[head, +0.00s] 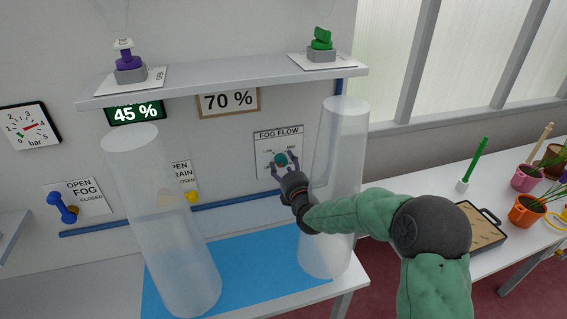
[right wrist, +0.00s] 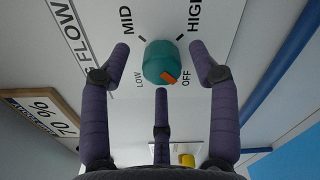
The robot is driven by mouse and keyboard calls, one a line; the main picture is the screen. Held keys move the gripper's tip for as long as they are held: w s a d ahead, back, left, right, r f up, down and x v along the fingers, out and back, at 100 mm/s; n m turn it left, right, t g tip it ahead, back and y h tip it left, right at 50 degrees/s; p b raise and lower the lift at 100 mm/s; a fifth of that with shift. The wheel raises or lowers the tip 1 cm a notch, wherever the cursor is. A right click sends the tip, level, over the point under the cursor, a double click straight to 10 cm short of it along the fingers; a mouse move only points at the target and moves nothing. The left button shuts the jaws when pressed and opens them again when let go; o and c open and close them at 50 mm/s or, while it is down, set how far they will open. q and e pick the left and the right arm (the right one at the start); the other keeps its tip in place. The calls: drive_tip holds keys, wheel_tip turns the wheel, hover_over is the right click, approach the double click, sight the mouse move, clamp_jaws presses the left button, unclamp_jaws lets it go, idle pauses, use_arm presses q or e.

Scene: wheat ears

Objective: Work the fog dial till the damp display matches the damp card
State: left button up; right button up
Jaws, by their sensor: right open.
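The fog dial (right wrist: 161,60) is a teal knob on the white FOG FLOW plate (head: 278,136), marked OFF, LOW, MID and HIGH. Its orange mark (right wrist: 168,77) points towards OFF in the right wrist view. My right gripper (head: 282,166) is open, its fingers spread around the dial with visible gaps to it. In the head view the fingers partly cover the dial (head: 281,159). The damp display (head: 134,113), green-lit with a dark frame, reads 45 %. The damp card (head: 228,101) in a wooden frame reads 70 %. My left gripper is out of view.
Two tall cloudy cylinders (head: 160,210) (head: 343,140) stand on a blue mat (head: 245,265); the right one is close beside my right arm. A blue fog lever (head: 62,207) and a yellow drain lever (head: 192,197) are on the wall. A shelf (head: 230,80) runs above.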

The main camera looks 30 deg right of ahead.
drive_tip(key=shift+x, duration=0.9)
drive_tip(key=c, duration=1.1)
drive_tip(key=shift+r+m+b, duration=0.1)
drive_tip(key=shift+m+b, duration=0.2)
drive_tip(key=shift+b, duration=0.05)
drive_tip(key=shift+c, duration=0.2)
